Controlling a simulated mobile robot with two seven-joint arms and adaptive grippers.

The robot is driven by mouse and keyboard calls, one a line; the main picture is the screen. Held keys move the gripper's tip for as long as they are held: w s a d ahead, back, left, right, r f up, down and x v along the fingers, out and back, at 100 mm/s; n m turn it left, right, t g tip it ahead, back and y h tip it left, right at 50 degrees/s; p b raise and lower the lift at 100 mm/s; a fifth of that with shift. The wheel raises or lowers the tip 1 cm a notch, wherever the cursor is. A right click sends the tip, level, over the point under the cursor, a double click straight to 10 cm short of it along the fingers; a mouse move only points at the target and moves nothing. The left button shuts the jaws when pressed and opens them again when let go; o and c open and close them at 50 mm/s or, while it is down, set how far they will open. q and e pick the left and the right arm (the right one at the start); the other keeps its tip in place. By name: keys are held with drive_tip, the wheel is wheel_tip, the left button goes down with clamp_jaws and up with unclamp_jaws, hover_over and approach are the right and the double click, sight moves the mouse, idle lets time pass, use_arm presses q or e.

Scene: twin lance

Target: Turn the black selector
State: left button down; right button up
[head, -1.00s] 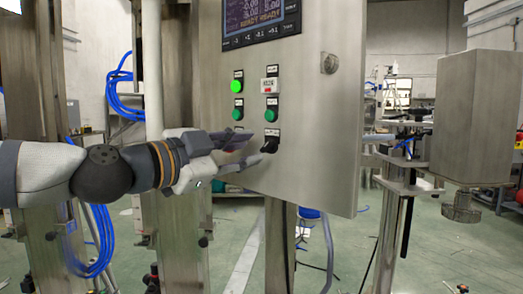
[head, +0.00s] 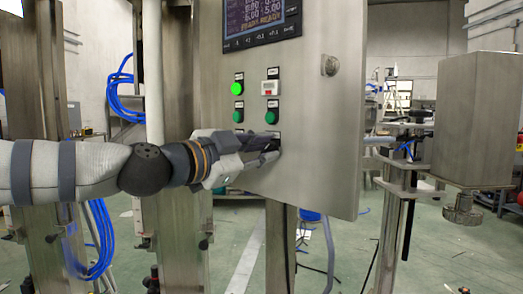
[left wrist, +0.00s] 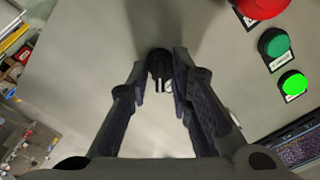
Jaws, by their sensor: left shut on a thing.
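The black selector (left wrist: 159,64) sits on the front of the grey metal control panel (head: 310,130), below the right-hand green button. In the left wrist view it stands between the two fingers of my left gripper (left wrist: 162,76), with its dark handle pointing toward the camera. My left gripper (head: 272,152) reaches the panel in the head view, shut on the selector and covering most of it there. My right gripper is not in view.
Above the gripper are a lit green button (head: 237,88), two darker green buttons (head: 270,117) and a display (head: 255,17). A red button (left wrist: 262,6) shows in the left wrist view. A metal column with blue hoses stands left of the panel.

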use_arm(q)
drive_tip(key=n, duration=0.8)
drive_tip(key=shift+w+a+n, duration=0.1)
drive_tip(key=shift+n, duration=0.2)
drive_tip(key=shift+w+n+p, duration=0.1)
drive_tip(key=shift+n+p, duration=0.35)
drive_tip(key=shift+n, duration=4.05)
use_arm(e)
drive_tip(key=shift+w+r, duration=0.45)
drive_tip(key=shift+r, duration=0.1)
use_arm(q)
drive_tip(key=c, duration=1.7)
unclamp_jaws()
drive_tip(key=shift+a, duration=0.1)
